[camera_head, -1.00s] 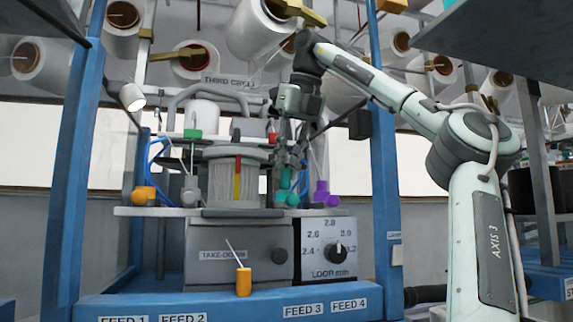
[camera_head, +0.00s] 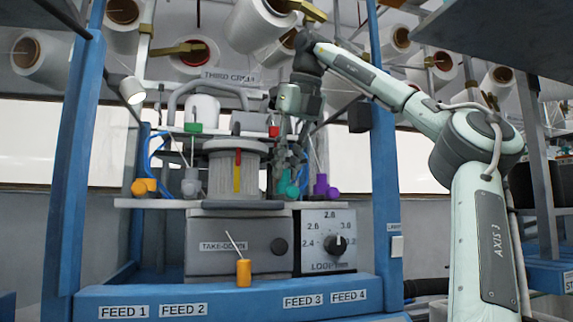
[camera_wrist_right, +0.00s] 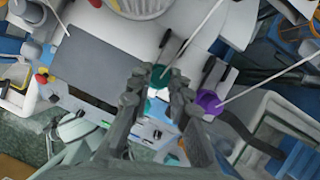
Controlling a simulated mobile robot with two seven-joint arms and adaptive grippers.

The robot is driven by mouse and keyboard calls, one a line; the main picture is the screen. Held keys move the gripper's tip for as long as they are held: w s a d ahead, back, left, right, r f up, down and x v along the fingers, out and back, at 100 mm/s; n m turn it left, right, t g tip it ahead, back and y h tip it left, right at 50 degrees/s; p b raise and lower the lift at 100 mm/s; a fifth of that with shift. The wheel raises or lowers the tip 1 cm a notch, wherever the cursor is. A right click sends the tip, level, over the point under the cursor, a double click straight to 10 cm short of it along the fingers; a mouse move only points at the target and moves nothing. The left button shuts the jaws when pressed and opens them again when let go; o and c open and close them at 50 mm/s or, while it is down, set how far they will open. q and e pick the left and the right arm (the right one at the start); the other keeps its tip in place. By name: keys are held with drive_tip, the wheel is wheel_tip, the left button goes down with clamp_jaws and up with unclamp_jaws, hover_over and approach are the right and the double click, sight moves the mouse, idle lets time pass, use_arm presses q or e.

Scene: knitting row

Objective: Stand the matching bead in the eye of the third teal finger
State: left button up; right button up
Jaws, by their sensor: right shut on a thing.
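My right gripper (camera_head: 290,162) points down at the front right of the knitting machine. It is shut on a small teal piece (camera_head: 286,174), mostly hidden by the fingers. Just below is the teal finger (camera_head: 292,190), third in the row; whether the held piece touches it is unclear. In the right wrist view the gripper (camera_wrist_right: 158,98) has a round teal part (camera_wrist_right: 160,77) by its fingertips, with a thin pale rod rising from there. The eye cannot be made out. My left gripper is not in view.
The purple finger (camera_head: 321,186) stands close right of the gripper. The grey (camera_head: 190,186) and orange (camera_head: 145,187) fingers stand left of the ribbed cylinder (camera_head: 234,172). An orange piece with a pale rod (camera_head: 244,273) stands on the blue front rail (camera_head: 230,295). A blue post (camera_head: 385,150) rises at right.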

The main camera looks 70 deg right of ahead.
drive_tip(key=shift+f, duration=0.1)
idle(0.3)
drive_tip(key=o, duration=0.8)
drive_tip(key=shift+r, duration=0.2)
drive_tip(key=s+a, duration=0.2)
drive_tip(key=s, duration=0.1)
drive_tip(key=s+a, duration=0.2)
drive_tip(key=s, duration=0.2)
drive_tip(key=s+a, duration=0.3)
drive_tip(key=shift+s+r, duration=0.15)
drive_tip(key=shift+r, duration=0.15)
